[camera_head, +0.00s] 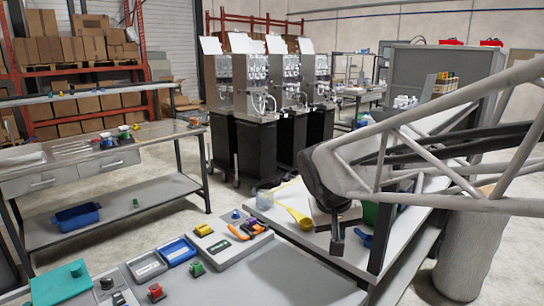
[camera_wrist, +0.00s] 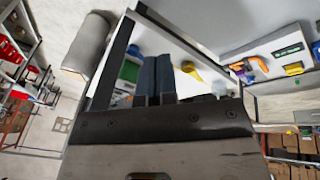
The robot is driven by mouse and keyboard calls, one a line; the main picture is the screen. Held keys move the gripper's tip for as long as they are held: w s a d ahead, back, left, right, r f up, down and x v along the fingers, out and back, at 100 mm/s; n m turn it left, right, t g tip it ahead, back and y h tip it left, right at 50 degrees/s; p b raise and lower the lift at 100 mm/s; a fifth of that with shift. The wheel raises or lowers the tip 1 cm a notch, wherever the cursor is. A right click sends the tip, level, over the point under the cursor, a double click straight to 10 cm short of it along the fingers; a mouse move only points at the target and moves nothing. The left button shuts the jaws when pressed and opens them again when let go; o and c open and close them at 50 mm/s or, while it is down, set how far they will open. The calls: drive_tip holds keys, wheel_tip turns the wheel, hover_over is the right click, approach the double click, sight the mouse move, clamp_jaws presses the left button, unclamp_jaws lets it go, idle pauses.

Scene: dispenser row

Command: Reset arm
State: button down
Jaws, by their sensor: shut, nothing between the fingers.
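My gripper (camera_wrist: 158,62) shows in the wrist view as two dark fingers side by side, closed together with nothing between them. Beyond the fingers lies a white work table (camera_wrist: 215,50) with a yellow scoop (camera_wrist: 191,70) on it. In the head view my arm reaches in from the right, over the corner of the white table. The yellow scoop (camera_head: 297,216) lies left of the arm's dark end. The fingertips are hard to make out there, and part of the table is hidden behind the arm.
A blue tray (camera_head: 177,251), a teal block (camera_head: 60,283) and small coloured parts lie on the front bench. Several dispenser machines on dark carts (camera_head: 258,150) stand behind. A steel workbench (camera_head: 100,147) is at left. Open floor (camera_head: 215,195) lies between.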

drive_tip(key=s+d+f+y, duration=0.1)
drive_tip(key=s+d+f, duration=0.1)
drive_tip(key=s, duration=0.7)
drive_tip(key=s+d+f+y, duration=0.1)
drive_tip(key=s+d+f, duration=0.1)
drive_tip(key=s, duration=0.7)
drive_tip(key=shift+s+d, duration=0.35)
drive_tip(key=shift+s, duration=0.05)
